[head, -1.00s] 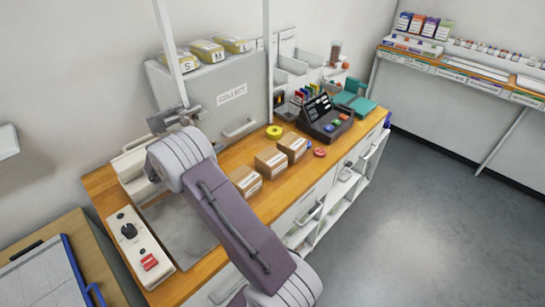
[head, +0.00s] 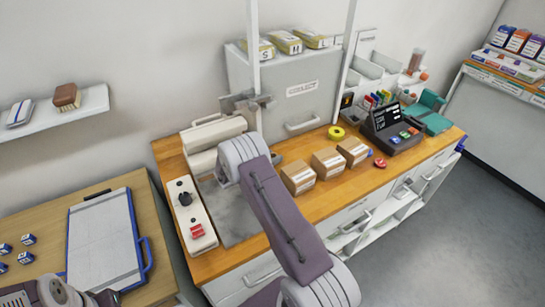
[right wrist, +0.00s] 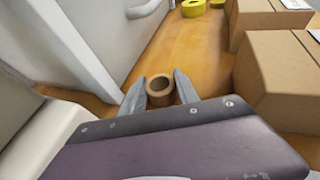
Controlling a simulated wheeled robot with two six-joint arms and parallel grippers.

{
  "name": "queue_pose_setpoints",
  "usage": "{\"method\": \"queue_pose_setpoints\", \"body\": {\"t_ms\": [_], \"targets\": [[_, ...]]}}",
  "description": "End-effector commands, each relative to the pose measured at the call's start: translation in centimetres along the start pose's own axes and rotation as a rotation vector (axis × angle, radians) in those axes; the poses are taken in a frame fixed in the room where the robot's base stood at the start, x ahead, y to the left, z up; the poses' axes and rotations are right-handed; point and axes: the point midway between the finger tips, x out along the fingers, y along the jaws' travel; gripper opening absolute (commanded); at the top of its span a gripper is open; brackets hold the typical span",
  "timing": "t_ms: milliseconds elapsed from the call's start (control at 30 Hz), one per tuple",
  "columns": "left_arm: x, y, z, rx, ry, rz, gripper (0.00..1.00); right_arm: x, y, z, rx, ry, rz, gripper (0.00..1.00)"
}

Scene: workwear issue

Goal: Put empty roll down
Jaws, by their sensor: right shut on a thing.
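The empty roll (right wrist: 159,99), a short brown cardboard tube, is between the fingertips of my right gripper (right wrist: 160,92) in the right wrist view. Its open end faces the camera. The gripper is shut on it, over the wooden counter (right wrist: 195,62); I cannot tell whether the roll touches the wood.
Several cardboard boxes (head: 328,163) stand on the counter, with a yellow tape roll (head: 336,132) behind them. A white machine (head: 213,133) and a control panel (head: 190,215) are at the left. A dark terminal (head: 393,128) stands right. Bare wood lies before the cabinet.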

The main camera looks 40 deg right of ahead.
Motion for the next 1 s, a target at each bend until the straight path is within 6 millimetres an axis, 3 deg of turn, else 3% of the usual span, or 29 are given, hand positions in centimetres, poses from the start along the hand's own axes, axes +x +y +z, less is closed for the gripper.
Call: {"method": "queue_pose_setpoints", "body": {"t_ms": [67, 100, 167, 200, 567, 1000], "targets": [[0.4, 0.0, 0.0, 0.000, 0.000, 0.000, 0.36, 0.1, 0.0, -0.4, 0.000, 0.000, 0.000, 0.00], [0.4, 0.0, 0.1, 0.000, 0.000, 0.000, 0.36, 0.1, 0.0, -0.4, 0.000, 0.000, 0.000, 0.40], [0.3, 0.0, 0.0, 0.000, 0.000, 0.000, 0.36, 0.1, 0.0, -0.2, 0.000, 0.000, 0.000, 0.57], [0.3, 0.0, 0.0, 0.000, 0.000, 0.000, 0.36, 0.1, 0.0, -0.2, 0.000, 0.000, 0.000, 0.59], [0.0, 0.0, 0.0, 0.000, 0.000, 0.000, 0.36, -0.5, 0.1, 0.0, -0.001, 0.000, 0.002, 0.59], [1.2, 0.0, 0.1, 0.000, 0.000, 0.000, 0.36, -10.6, 0.1, 0.0, 0.000, 0.000, 0.003, 0.59]]}}
